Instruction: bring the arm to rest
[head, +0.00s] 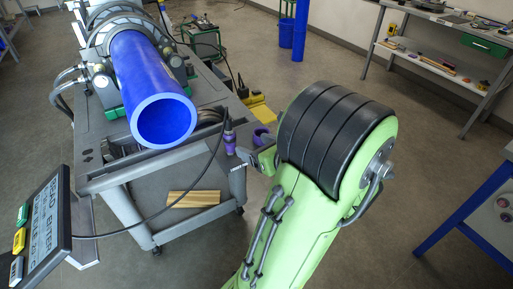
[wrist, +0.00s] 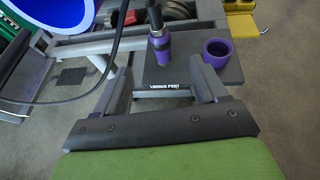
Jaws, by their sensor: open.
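My green arm reaches up from the bottom of the head view, with its wide black-banded joint right of the cart. My gripper (wrist: 163,85) is open in the wrist view, with nothing between its two grey fingers. In the head view only part of it shows beside the cart's corner (head: 238,180). A small grey shelf (wrist: 180,75) on the cart lies beyond the fingertips. On it stand a purple-and-black tool (wrist: 158,45), upright, and a purple cup (wrist: 216,52). Both are apart from the fingers. The purple tool also shows in the head view (head: 229,140).
A blue pipe (head: 150,85) lies clamped on the grey cart (head: 100,150), its open end facing me. A black cable (head: 190,190) loops to a display panel (head: 40,235) at lower left. A blue-legged table (head: 470,215) stands at right. Floor between is clear.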

